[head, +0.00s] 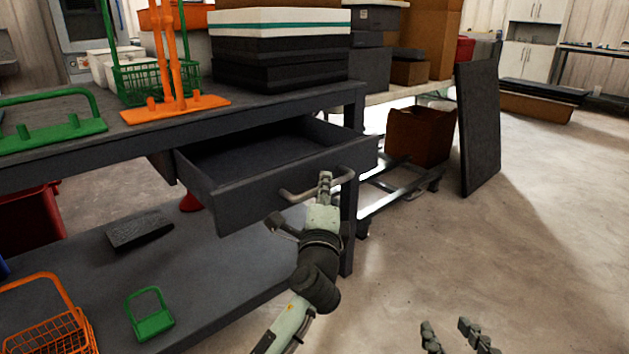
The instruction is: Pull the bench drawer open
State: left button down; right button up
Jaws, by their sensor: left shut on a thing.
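The dark grey bench drawer (255,195) stands pulled well out from under the top of the dark bench (330,95). Its inside shows and looks empty. A grey bar handle (290,196) runs across the drawer front. My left gripper (325,184) is at the handle, its fingers shut on the bar right of its middle. The fingers hide part of the bar. My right gripper (452,332) is low at the bottom edge, over the floor, with its fingers apart and nothing between them. Its lower part is out of view.
Green and orange racks (175,105), a green basket and stacked black and white slabs (280,45) stand on the bench top. The lower shelf (225,275) holds a dark block and small baskets. A dark panel (480,130) stands at right. Floor (510,250) in front is clear.

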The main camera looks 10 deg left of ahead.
pick_arm(q)
jog(key=shift+s+d, duration=0.1)
jog(key=shift+d, duration=0.05)
jog(key=c, duration=1.6)
grip_release()
jog(key=shift+o, duration=0.2)
jog(key=s+d+f, duration=0.1)
jog(key=s, duration=1)
jog(key=shift+s+d+f, duration=0.15)
jog(key=shift+s+f, duration=0.15)
jog(key=shift+s, duration=0.1)
